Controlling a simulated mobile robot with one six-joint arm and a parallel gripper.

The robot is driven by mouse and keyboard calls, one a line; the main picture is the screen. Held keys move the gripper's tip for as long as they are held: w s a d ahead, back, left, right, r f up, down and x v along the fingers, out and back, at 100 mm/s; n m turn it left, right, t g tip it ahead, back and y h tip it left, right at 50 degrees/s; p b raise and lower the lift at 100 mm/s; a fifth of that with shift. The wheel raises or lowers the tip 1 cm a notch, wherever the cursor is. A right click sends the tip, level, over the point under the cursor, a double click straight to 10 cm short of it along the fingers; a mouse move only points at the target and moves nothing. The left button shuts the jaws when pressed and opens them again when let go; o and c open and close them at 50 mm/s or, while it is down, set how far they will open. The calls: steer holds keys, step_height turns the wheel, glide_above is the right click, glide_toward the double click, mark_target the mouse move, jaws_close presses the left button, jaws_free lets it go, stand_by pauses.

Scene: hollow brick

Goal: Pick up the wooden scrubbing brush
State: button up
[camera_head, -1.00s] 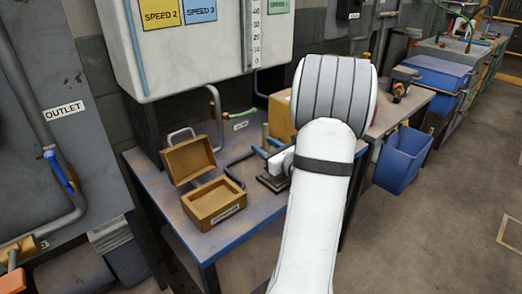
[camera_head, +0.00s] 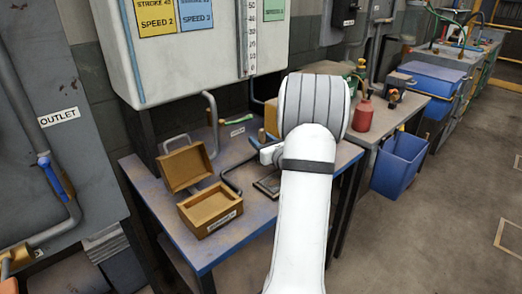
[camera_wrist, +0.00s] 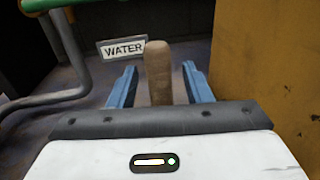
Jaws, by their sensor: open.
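In the wrist view, a brown wooden piece with a rounded top (camera_wrist: 158,72) stands upright between the blue fingers of my gripper (camera_wrist: 160,84). It looks like part of the wooden scrubbing brush; its lower part is hidden by the gripper body and no bristles show. My gripper is open, with a finger on each side and visible gaps to the wood. In the head view, my white arm hides the brush and most of the gripper.
A yellow-brown box (camera_wrist: 265,60) stands close right of the gripper. A grey pipe (camera_wrist: 72,55) and WATER sign (camera_wrist: 123,47) are left. On the table (camera_head: 225,248) is an open wooden box (camera_head: 208,207). A red canister (camera_head: 363,115) and blue bin (camera_head: 400,165) are right.

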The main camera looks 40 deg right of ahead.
steer(key=shift+c, duration=0.3)
steer(key=c, duration=0.9)
jaws_close()
steer(key=shift+r, duration=0.15)
